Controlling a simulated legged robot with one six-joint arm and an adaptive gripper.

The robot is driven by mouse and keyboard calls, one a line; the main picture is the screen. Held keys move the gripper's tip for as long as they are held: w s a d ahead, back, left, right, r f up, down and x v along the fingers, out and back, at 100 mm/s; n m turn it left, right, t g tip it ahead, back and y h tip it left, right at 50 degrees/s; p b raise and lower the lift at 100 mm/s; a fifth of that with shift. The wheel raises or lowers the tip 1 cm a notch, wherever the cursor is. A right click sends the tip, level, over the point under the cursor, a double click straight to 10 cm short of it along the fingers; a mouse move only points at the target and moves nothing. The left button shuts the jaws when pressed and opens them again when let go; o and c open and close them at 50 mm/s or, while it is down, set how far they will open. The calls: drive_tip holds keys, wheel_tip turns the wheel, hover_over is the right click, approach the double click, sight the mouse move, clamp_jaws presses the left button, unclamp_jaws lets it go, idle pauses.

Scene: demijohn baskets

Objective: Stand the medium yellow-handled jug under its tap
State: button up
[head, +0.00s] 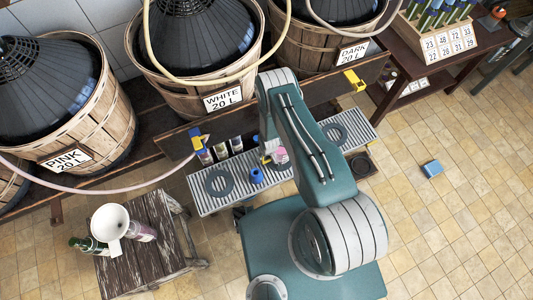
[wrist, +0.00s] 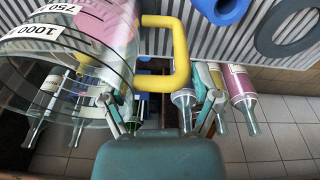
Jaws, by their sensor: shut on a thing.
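The clear jug (wrist: 60,62) fills the upper left of the wrist view, with black graduation rings and labels reading 1000 and 750. Its yellow handle (wrist: 180,55) stands out on the right. My gripper (wrist: 160,98) is shut on the handle, one finger on each side. Pink shows through the jug's wall; I cannot tell whether it is inside. In the head view my arm hides most of the gripper and jug. A yellow and blue tap (head: 197,141) is below the white cask (head: 150,70), and a yellow tap (head: 355,81) is at the dark cask (head: 320,42).
A ribbed metal shelf (head: 235,200) runs below the casks, bearing dark rings (head: 219,183) and a blue piece (head: 257,175). Several bottles (head: 221,151) stand behind it. A wooden stool (head: 150,260) holds a white funnel (head: 110,222). A blue block (head: 432,168) lies on the open floor at right.

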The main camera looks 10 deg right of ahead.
drive_tip(key=shift+f, duration=0.55)
idle(0.4)
drive_tip(key=o, duration=1.1)
drive_tip(key=shift+o, duration=0.2)
wheel_tip(320, 180, up, 12)
drive_tip(key=s, duration=0.1)
drive_tip(key=shift+s, duration=0.25)
drive_tip(key=shift+d+f, duration=0.1)
